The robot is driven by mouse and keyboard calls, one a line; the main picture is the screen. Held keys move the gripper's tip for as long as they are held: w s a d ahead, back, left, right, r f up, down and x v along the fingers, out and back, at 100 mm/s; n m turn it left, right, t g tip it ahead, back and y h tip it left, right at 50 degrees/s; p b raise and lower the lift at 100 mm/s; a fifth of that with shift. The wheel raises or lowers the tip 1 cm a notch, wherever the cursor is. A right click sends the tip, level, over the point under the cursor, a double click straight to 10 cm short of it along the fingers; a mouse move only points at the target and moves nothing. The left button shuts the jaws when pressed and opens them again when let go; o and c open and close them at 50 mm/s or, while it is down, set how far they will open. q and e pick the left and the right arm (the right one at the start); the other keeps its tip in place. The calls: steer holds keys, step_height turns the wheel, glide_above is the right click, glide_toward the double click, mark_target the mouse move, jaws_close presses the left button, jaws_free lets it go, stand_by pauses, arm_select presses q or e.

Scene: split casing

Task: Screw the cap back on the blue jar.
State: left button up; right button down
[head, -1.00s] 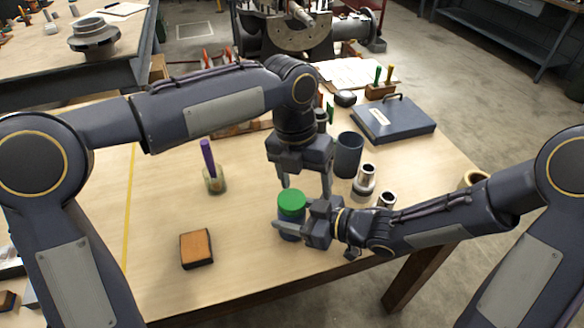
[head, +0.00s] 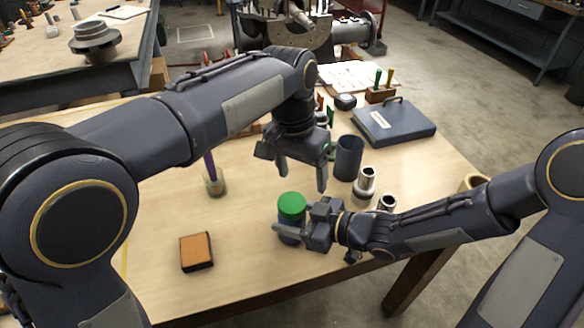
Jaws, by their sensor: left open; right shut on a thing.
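The blue jar (head: 289,238) stands on the wooden table near its front, with the green cap (head: 292,205) sitting on its top. I cannot tell how tightly the cap sits. My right gripper (head: 290,230) comes in from the right and is shut on the blue jar, hiding part of its side. My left gripper (head: 302,184) is open and empty above and behind the cap, fingers pointing down, apart from it.
A brown block (head: 197,251) lies at the front left. A glass holding a purple stick (head: 215,184) stands behind it. A dark cup (head: 348,158) and metal cylinders (head: 365,181) stand right of my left gripper. A blue-grey case (head: 394,122) lies at the back right.

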mark_target(292, 203)
arm_select(q)
steer(key=n, duration=0.3)
steer(key=s+r+n, duration=0.1)
steer(key=n, duration=0.1)
steer(key=shift+a+r+y, duration=0.1)
steer(key=shift+a+y, duration=0.3)
steer(key=n, duration=0.3)
steer(key=a+r+n, duration=0.1)
steer(key=n, duration=0.1)
steer(key=shift+s+r+y, duration=0.1)
steer(key=shift+s+y, duration=0.2)
steer(key=shift+s, duration=0.05)
steer(key=shift+f, duration=4.05)
steer(key=shift+c, duration=0.3)
